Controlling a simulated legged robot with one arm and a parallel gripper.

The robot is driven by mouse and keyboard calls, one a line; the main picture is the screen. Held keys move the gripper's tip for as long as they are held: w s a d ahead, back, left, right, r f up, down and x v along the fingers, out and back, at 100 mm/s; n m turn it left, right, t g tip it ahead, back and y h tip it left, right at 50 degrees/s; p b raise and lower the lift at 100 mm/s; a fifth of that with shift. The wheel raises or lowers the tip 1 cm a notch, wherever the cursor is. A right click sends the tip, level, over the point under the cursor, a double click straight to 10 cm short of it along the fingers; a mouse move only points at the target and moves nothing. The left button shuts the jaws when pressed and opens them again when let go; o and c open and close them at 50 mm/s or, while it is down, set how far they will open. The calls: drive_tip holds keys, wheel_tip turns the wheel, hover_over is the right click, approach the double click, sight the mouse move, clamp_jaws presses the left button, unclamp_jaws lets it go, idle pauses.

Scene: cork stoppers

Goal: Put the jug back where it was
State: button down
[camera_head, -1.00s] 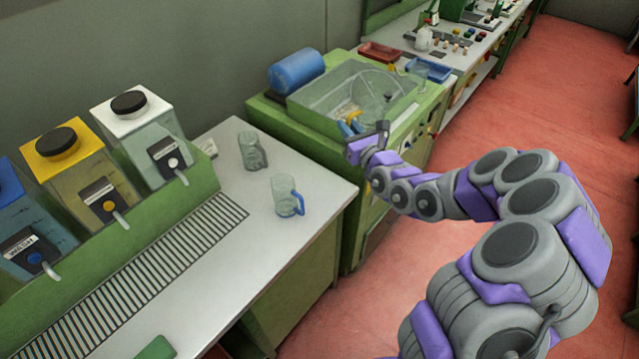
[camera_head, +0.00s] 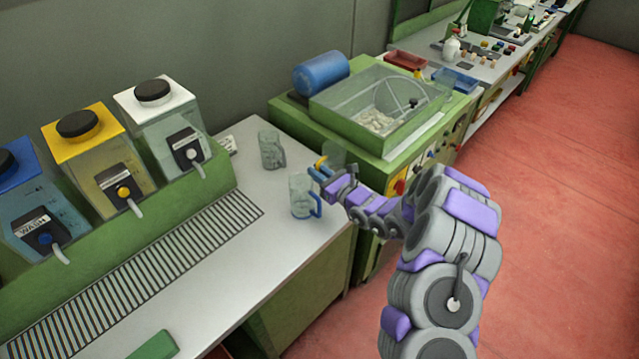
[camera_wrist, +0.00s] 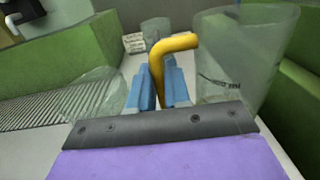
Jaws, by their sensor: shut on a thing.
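A clear jug (camera_wrist: 240,60) with a yellow handle (camera_wrist: 175,45) is in my gripper (camera_wrist: 163,85), whose blue fingers are shut on the handle. In the head view my gripper (camera_head: 320,172) is over the right end of the counter, beside the green machine. The held jug (camera_head: 334,154) shows there only faintly, partly behind the fingers. A jug with a blue handle (camera_head: 300,197) stands upright on the counter, just left of and below my gripper in the picture. Another clear jug (camera_head: 270,150) stands farther back; its handle looks greyish.
The counter (camera_head: 240,255) holds a slatted drain grate (camera_head: 150,280) and a green stand with wash, yellow-topped and white-topped tanks (camera_head: 165,115). The green machine (camera_head: 350,135) with a clear lid stands close on the right. The counter between jugs and grate is bare.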

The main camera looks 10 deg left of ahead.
wheel_tip(320, 180, down, 4)
drive_tip(key=shift+a+b, duration=0.1)
drive_tip(key=shift+b, duration=0.3)
drive_tip(key=shift+r, duration=0.15)
drive_tip(key=c, duration=1.4)
unclamp_jaws()
drive_tip(key=shift+o, duration=0.2)
drive_tip(key=shift+s+d, duration=0.15)
drive_tip(key=shift+d, duration=0.1)
drive_tip(key=p+v, duration=0.2)
drive_tip(key=v, duration=0.9)
drive_tip(key=shift+s+d, duration=0.2)
drive_tip(key=shift+d, duration=0.05)
